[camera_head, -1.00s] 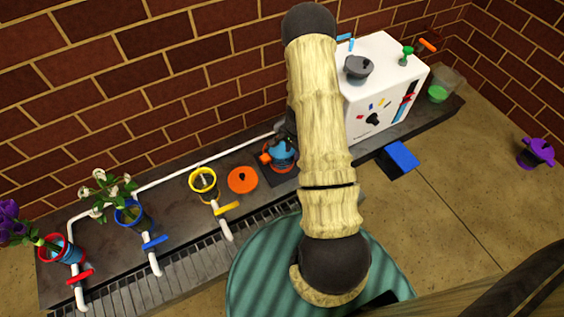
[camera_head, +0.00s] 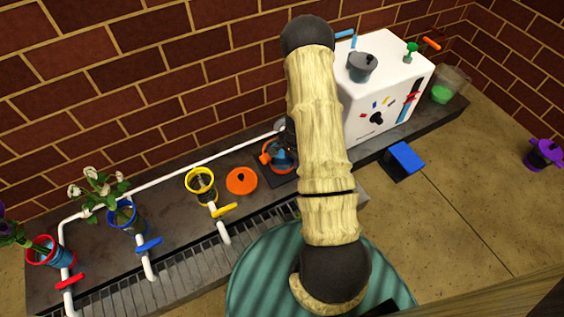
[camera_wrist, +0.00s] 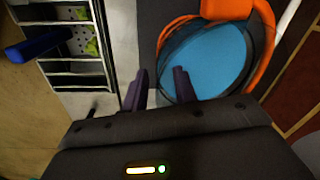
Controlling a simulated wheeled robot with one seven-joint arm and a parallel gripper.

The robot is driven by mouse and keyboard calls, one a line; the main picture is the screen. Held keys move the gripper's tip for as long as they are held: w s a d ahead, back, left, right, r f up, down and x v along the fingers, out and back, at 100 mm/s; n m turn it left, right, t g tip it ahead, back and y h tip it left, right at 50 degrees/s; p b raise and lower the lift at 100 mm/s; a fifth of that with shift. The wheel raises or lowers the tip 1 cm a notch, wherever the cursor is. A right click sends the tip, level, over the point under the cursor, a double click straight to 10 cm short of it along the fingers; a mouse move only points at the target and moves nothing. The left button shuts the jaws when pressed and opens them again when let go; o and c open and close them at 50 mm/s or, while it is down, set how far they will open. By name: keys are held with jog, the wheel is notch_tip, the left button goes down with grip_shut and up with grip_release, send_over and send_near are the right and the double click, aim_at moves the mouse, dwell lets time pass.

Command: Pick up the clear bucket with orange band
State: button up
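The clear bucket with orange band (camera_head: 281,159) stands on the dark counter, partly hidden behind my arm in the head view. In the wrist view the bucket (camera_wrist: 207,62) shows a round rim, blue contents and an orange handle piece at the top and right. My gripper (camera_wrist: 160,80) is open, with its two dark fingers apart at the bucket's left rim. The right finger overlaps the rim in the picture; the left finger is outside it. I cannot tell whether either finger touches the bucket. The head view mostly hides my gripper behind my arm.
Left along the counter are an orange lid (camera_head: 242,181), a yellow-rimmed bucket (camera_head: 201,186), a blue-rimmed bucket (camera_head: 124,217) and a red-rimmed bucket (camera_head: 47,253), with white pipes and valves. A white box (camera_head: 385,85) stands to the right. A purple object (camera_head: 544,154) is on the floor.

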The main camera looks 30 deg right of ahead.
jog(key=shift+c, duration=0.2)
dwell(0.4)
grip_shut()
jog(key=shift+r, duration=0.1)
jog(key=shift+r+p, duration=0.8)
jog(key=shift+p, duration=0.25)
jog(key=s+d+p, duration=0.2)
jog(key=s+d, duration=0.2)
jog(key=s, duration=0.4)
jog(key=s+d+p, duration=0.2)
jog(key=s+d, duration=0.2)
jog(key=s, duration=0.4)
jog(key=shift+f+p, duration=0.2)
jog(key=shift+p, duration=0.15)
